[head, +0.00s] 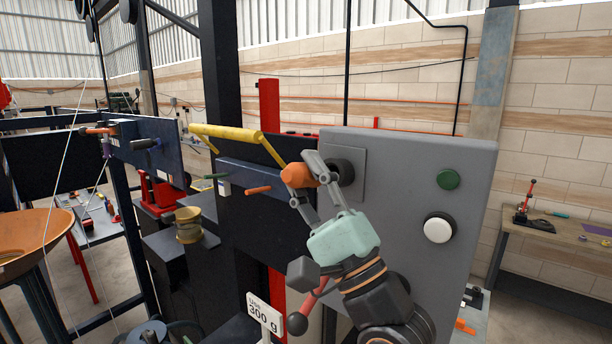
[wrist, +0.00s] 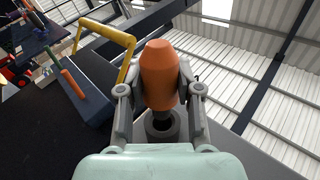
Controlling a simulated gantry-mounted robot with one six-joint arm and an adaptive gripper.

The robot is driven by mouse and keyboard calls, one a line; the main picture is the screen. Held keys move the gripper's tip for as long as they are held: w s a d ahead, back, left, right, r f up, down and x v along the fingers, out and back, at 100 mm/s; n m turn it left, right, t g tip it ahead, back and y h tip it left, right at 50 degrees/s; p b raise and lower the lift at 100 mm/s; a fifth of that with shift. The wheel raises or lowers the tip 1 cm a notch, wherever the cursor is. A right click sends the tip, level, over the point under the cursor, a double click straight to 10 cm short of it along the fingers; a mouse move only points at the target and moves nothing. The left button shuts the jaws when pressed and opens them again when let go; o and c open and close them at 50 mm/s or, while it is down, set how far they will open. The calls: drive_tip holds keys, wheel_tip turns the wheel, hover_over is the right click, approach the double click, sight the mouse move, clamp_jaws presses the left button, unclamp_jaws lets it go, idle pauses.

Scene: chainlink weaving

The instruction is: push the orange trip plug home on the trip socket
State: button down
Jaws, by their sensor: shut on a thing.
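The orange trip plug (head: 296,175) is held between the fingers of my gripper (head: 317,180), in front of the grey control panel. In the wrist view the plug (wrist: 159,72) stands between the two fingers of my gripper (wrist: 160,92), with its dark lower end toward a dark round socket. The trip socket (head: 343,171) is a black ring on a square plate of the panel, partly hidden by a finger. It also shows in the wrist view (wrist: 161,128). The plug's end is at or near the socket's mouth; I cannot tell how deep it sits.
The grey panel (head: 405,170) carries a green button (head: 448,179) and a white button (head: 438,229). A yellow bar handle (head: 226,132) and a small orange-handled lever (head: 257,190) stick out to the left. A "300 g" sign (head: 265,314) stands below my gripper.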

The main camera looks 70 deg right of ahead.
drive_tip(key=shift+s+d+f+b, duration=0.2)
drive_tip(key=shift+d+b, duration=0.2)
drive_tip(key=shift+d, duration=0.25)
drive_tip(key=shift+s+d+f+b, duration=0.1)
drive_tip(key=shift+s+d+b, duration=0.2)
drive_tip(key=shift+d, duration=0.4)
drive_tip(key=shift+s+d+f+b, duration=0.15)
drive_tip(key=shift+d+b, duration=0.3)
drive_tip(key=shift+d, duration=0.2)
drive_tip(key=c, duration=0.7)
unclamp_jaws()
drive_tip(key=v, duration=1.2)
